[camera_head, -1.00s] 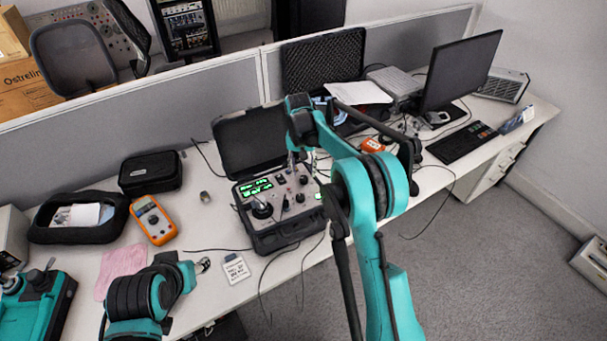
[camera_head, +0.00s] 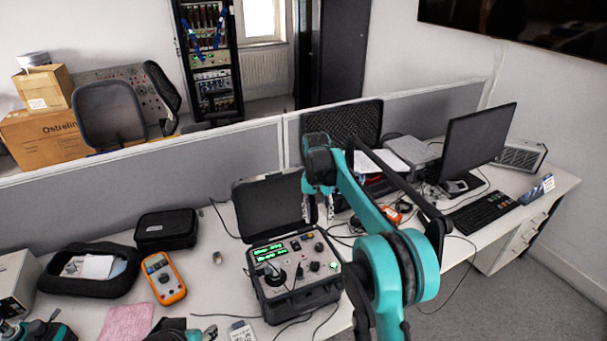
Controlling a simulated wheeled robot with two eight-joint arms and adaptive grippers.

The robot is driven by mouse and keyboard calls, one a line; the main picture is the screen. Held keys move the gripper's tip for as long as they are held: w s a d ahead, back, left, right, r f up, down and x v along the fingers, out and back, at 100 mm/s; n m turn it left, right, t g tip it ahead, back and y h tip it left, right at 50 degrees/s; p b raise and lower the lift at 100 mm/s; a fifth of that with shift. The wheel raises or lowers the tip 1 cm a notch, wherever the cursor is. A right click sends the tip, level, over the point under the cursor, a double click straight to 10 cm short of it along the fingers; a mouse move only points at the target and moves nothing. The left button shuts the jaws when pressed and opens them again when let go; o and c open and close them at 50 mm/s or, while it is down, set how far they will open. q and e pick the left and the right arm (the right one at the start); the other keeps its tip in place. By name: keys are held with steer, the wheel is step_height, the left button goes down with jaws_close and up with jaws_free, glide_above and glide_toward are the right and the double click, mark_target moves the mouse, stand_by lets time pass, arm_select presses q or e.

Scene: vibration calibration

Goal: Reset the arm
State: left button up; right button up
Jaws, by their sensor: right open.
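My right arm reaches in from the bottom right, and its teal and black wrist is raised over the desk. My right gripper (camera_head: 320,210) points down, open and empty, beside the open lid of the black calibration case (camera_head: 270,205) and above the back right of its panel. The panel (camera_head: 290,268) has lit green displays, knobs and a small joystick. The gripper looks apart from the panel. My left gripper (camera_head: 207,333) only just shows at the bottom edge, near a small white card (camera_head: 242,332); its jaws cannot be made out.
An orange multimeter (camera_head: 163,278), a black pouch (camera_head: 166,229) and an open black case (camera_head: 88,270) lie on the left of the desk. A monitor (camera_head: 476,146) and keyboard (camera_head: 480,213) stand at the right. A grey partition (camera_head: 230,160) runs behind.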

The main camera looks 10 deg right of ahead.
steer(key=s+d+r+n+t+b, duration=0.15)
steer(key=s+r, duration=0.25)
steer(key=s, duration=0.4)
steer(key=s+d+r+t, duration=0.1)
steer(key=s+r+t, duration=0.15)
steer(key=s, duration=0.55)
steer(key=s+d+f+n+t, duration=0.1)
steer(key=s+f, duration=0.3)
steer(key=s, duration=0.5)
steer(key=s+f+n+t+b, duration=0.1)
steer(key=s+f, duration=0.3)
steer(key=s, duration=0.5)
steer(key=shift+d+t+y, duration=0.3)
steer(key=shift+d+t, duration=0.05)
steer(key=shift+t, duration=0.35)
steer(key=shift+r, duration=0.1)
